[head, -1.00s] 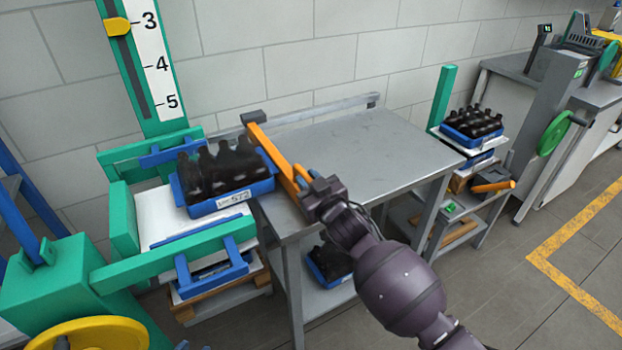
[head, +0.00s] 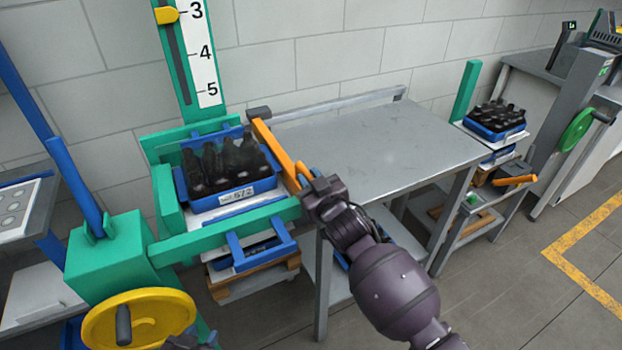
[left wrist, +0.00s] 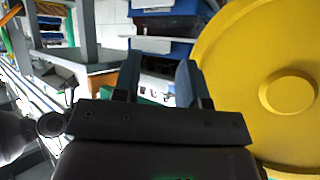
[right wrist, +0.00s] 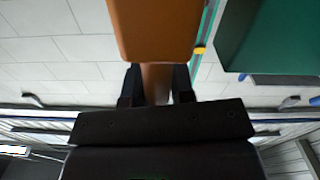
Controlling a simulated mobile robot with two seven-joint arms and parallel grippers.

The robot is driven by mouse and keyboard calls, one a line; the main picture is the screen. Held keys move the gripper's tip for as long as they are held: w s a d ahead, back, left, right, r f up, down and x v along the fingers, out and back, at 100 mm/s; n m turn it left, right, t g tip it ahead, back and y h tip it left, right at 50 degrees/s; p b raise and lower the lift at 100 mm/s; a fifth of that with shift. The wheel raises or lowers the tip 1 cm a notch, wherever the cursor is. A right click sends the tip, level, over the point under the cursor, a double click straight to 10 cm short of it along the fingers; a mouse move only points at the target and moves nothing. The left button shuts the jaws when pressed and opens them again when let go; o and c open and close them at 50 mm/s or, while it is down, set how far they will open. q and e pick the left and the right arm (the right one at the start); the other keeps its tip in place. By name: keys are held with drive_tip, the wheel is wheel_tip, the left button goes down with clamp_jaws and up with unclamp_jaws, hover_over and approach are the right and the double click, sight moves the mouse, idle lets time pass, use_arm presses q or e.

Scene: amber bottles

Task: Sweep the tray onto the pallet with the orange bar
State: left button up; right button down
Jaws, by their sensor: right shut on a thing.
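A blue tray (head: 243,198) full of dark bottles (head: 218,165), with a white label on its front, sits inside the green frame (head: 170,200) on the left, close to the frame's left wall. The orange bar (head: 272,145) runs along the tray's right side, close against it; contact is hard to tell. My right gripper (head: 312,190) is shut on the bar's handle (right wrist: 157,84), seen between its fingers in the right wrist view. My left gripper (left wrist: 158,82) is open and empty beside the yellow handwheel (head: 140,318). The pallet's surface under the tray is mostly hidden.
The grey table (head: 385,140) right of the bar is bare, with a rail (head: 340,103) along its back. More blue trays (head: 262,255) stack below the frame. Another bottle tray (head: 495,130) stands at the right. A blue post (head: 75,185) rises at left.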

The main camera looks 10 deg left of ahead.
drive_tip(key=shift+a, duration=0.2)
drive_tip(key=c, duration=1.1)
unclamp_jaws()
drive_tip(key=shift+s, duration=0.1)
drive_tip(key=shift+o, duration=0.2)
drive_tip(key=shift+d, duration=0.1)
drive_tip(key=shift+s+d, duration=0.15)
drive_tip(key=shift+s, duration=0.05)
drive_tip(key=v, duration=1)
drive_tip(key=shift+s, duration=0.1)
